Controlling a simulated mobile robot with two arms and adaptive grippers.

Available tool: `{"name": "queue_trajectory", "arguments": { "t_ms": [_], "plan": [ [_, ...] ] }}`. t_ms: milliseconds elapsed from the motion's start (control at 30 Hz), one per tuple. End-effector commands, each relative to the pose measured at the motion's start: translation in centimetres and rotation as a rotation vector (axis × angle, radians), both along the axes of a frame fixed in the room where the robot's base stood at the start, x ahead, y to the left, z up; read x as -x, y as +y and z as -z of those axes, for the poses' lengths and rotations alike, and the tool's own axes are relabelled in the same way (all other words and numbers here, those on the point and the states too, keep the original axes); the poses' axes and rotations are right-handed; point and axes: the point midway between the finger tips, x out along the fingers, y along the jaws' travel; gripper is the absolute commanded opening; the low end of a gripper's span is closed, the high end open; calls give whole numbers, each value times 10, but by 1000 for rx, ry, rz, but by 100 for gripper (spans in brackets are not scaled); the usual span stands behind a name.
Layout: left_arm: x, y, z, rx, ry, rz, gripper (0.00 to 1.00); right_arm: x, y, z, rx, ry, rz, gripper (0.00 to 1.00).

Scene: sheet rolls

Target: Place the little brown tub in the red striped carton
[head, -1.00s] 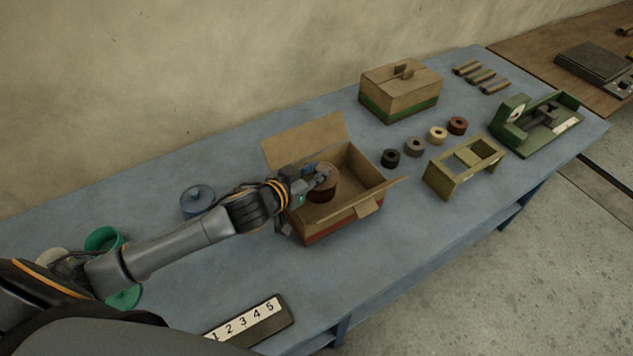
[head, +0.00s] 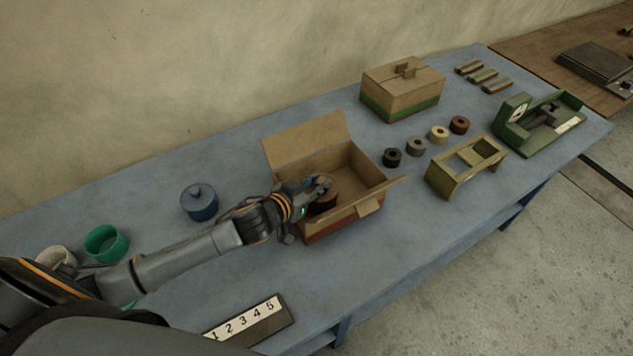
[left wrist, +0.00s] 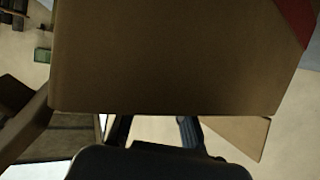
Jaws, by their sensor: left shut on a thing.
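The little brown tub (head: 327,201) is in the head view, in the near left part of the open carton, below the top of its back wall. My left gripper (head: 322,184) reaches over the carton's left side and is shut on the tub at its top. The carton (head: 340,222) is brown cardboard with a red band low on its outside and its flaps spread. Whether the tub touches the carton floor is hidden. In the left wrist view, a brown carton wall (left wrist: 170,60) with a red corner fills the middle, and the tub cannot be made out. My right gripper is not in view.
A blue lidded pot (head: 199,203) and a green cup (head: 105,244) stand left of the carton. A closed green-striped box (head: 401,92), several small rolls (head: 416,146) and an olive stand (head: 466,167) are to the right. A number strip (head: 248,320) lies at the front edge.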

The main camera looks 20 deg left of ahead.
Motion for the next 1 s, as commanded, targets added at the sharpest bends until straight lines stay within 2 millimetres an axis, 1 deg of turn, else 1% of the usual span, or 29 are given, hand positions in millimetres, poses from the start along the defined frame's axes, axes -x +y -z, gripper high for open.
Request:
{"name": "queue_trajectory", "arguments": {
  "t_ms": [33, 67, 100, 133, 167, 467, 567, 600, 700, 1000],
  "plan": [
    [0, 0, -1, 0, -1, 0, 0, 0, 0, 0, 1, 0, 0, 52],
    [0, 0, -1, 0, 0, 0, 28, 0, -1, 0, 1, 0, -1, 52],
    [0, 0, -1, 0, 0, 0, 36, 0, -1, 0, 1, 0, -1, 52],
    [0, 0, -1, 0, -1, 0, 42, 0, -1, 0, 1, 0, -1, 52],
    [0, 0, -1, 0, -1, 0, 45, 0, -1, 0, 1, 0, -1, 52],
    [0, 0, -2, -1, -1, -1, 45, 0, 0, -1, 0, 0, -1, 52],
    [-1, 1, -11, -2, -3, 0, 45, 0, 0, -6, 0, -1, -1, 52],
    [-1, 1, -17, -2, -3, 0, 45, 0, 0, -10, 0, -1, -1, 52],
    [14, 4, -16, -1, 2, 0, 45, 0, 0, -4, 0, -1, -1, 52],
    [67, 19, -38, -1, 3, -1, 45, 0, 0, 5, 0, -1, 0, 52]
  ]
}}
